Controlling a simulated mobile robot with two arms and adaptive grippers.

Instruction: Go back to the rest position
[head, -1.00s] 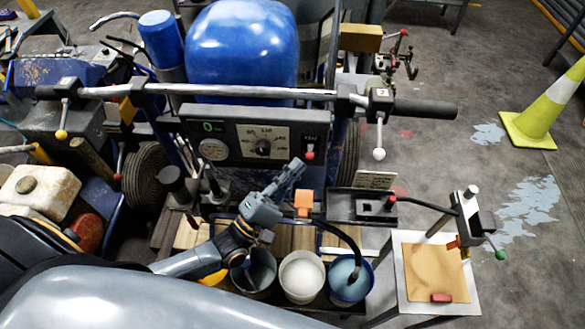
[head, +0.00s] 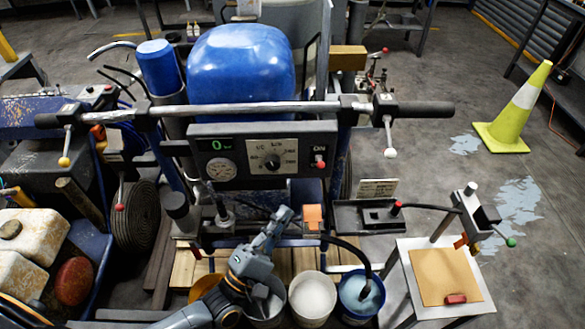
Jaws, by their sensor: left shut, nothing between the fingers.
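My left gripper (head: 281,217) comes in from the lower left, shut and empty. Its fingers point up and away, in front of the line striper's control panel (head: 262,156) and above the buckets. The line striper has a long handlebar (head: 250,110) and a blue tank (head: 243,66). The panel carries a gauge, a dial and a red-tipped switch (head: 319,164). My right gripper is not in view.
Below the gripper stand a grey bucket (head: 266,308), a white-filled bucket (head: 312,297) and a blue bucket (head: 361,297). A small stand (head: 446,276) with a red block is at right. A traffic cone (head: 516,112) stands on open floor. Containers crowd the left.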

